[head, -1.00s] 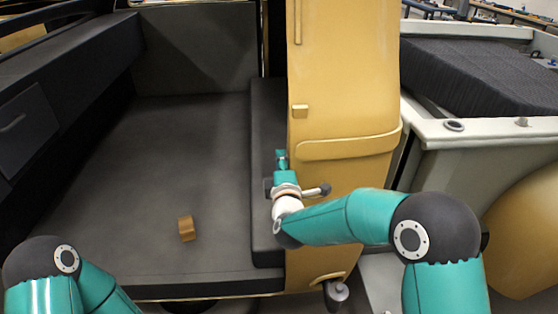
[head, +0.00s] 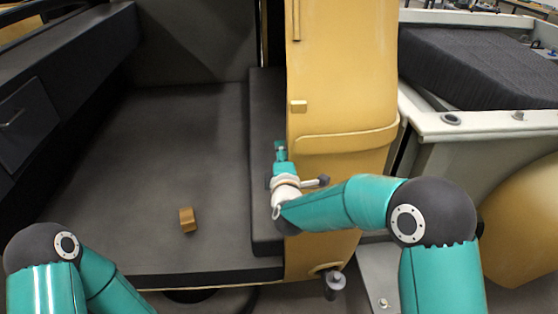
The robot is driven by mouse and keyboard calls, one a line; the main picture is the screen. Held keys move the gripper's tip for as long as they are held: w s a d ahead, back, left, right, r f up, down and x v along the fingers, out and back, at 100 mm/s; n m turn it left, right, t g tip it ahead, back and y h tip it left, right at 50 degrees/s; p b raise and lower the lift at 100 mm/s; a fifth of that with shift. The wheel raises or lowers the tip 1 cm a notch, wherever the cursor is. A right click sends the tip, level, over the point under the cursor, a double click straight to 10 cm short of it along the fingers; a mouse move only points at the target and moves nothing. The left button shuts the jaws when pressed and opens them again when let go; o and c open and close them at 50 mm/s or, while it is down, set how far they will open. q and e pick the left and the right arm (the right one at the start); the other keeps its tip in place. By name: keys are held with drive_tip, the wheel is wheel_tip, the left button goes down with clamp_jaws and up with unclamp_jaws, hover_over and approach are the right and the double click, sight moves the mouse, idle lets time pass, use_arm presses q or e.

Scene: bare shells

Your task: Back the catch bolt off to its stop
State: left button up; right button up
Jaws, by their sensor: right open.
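A tall yellow door panel (head: 345,85) stands right of centre, with a dark padded inner edge on its left. I cannot make out the catch bolt for certain; my right arm and gripper cover part of the panel. My right gripper (head: 280,147) is open, small in the view, pointing away along the panel's left edge in front of the dark padding. I see nothing held in it, and cannot tell whether it touches the panel. My left gripper is out of view; only my left arm shows at the lower left.
A small brown block (head: 187,220) lies on the dark floor (head: 150,180) of the open shell. A dark drawer unit (head: 30,120) lines the left side. A pale-rimmed bin with a dark ribbed pad (head: 470,70) stands at the right. A grey cylinder (head: 335,283) is below the panel.

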drive_tip(key=s+r, duration=0.1)
drive_tip(key=s, duration=1.1)
drive_tip(key=shift+r, duration=0.15)
drive_tip(key=shift+w, duration=0.1)
